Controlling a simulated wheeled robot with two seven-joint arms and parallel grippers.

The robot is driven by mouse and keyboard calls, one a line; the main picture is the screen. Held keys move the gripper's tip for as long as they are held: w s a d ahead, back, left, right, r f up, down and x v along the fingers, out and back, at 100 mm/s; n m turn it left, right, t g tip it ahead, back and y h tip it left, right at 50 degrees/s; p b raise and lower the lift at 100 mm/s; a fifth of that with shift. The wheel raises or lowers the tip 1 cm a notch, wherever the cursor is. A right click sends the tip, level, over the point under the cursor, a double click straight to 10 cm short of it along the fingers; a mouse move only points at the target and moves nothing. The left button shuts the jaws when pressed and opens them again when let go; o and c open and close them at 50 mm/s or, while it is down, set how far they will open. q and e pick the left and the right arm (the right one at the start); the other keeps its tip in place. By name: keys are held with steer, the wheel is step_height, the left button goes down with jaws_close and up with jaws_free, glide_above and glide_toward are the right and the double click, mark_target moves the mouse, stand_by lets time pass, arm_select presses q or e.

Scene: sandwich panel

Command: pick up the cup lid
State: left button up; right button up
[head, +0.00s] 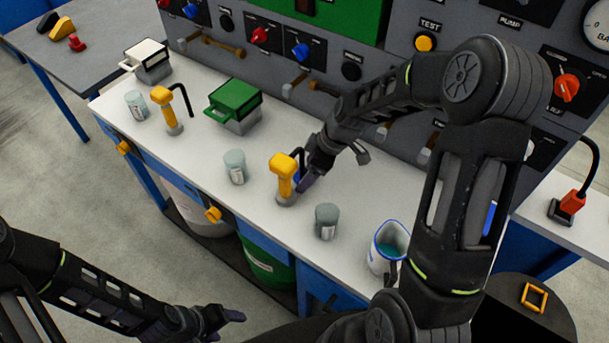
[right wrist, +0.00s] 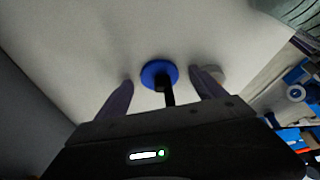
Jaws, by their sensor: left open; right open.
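In the right wrist view a blue round disc with a dark upright knob, which looks like the cup lid (right wrist: 150,71), lies on the pale bench top. My right gripper (right wrist: 163,78) is open, its two fingers on either side of the lid in the picture; contact cannot be told. In the head view my right gripper (head: 334,168) is low over the bench beside a yellow-handled tap (head: 283,177), and I cannot make out the lid there. My left gripper (head: 218,317) is open and empty, in front of the bench at the bottom of the head view.
Grey cups (head: 327,222) stand along the front of the bench (head: 200,145). A blue-rimmed pitcher (head: 377,262) stands at the near right. A green box (head: 235,97), a white box (head: 149,58) and another yellow tap (head: 163,97) are to the left. A control panel (head: 370,70) rises behind.

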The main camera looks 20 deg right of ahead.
steer(key=shift+c, duration=0.2)
steer(key=c, duration=1.4)
